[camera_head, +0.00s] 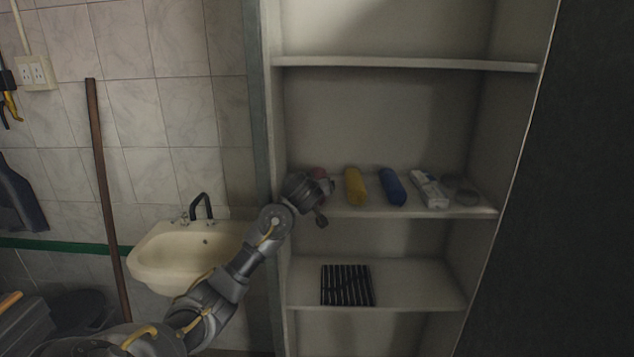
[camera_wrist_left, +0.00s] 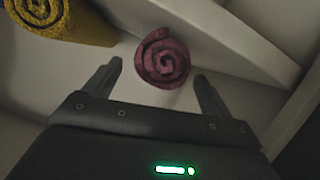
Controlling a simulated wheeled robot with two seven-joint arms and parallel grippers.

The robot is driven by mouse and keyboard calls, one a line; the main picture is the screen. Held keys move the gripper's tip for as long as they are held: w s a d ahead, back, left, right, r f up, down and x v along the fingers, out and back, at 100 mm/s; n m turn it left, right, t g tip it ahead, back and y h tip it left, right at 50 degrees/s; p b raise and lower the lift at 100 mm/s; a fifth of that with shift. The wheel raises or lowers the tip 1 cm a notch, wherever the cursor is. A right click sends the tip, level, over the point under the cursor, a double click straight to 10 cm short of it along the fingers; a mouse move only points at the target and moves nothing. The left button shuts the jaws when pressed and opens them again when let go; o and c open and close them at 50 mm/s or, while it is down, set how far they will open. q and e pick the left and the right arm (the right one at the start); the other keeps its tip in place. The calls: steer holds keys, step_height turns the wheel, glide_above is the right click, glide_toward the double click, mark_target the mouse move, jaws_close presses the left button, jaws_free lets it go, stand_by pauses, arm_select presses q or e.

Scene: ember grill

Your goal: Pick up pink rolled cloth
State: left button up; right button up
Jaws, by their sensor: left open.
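The pink rolled cloth (camera_wrist_left: 163,60) shows end-on in the left wrist view as a dark pink spiral. It lies beyond and roughly between the two fingertips of my left gripper (camera_wrist_left: 159,72), which is open with nothing between its fingers. In the head view only a small part of the pink cloth (camera_head: 317,173) shows on the middle shelf, mostly hidden behind my left gripper (camera_head: 318,188). My right gripper is in neither view.
A yellow rolled cloth (camera_head: 355,186) lies just right of the pink one and also shows in the left wrist view (camera_wrist_left: 70,22). A blue roll (camera_head: 392,187), a white packet (camera_head: 429,189) and round clear items (camera_head: 460,189) lie further right. A black rack (camera_head: 347,285) lies below.

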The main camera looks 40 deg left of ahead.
mark_target(319, 172)
arm_select(q)
steer(key=shift+x, duration=1.55)
steer(key=shift+c, duration=0.4)
steer(key=c, duration=0.9)
steer(key=shift+c, duration=0.6)
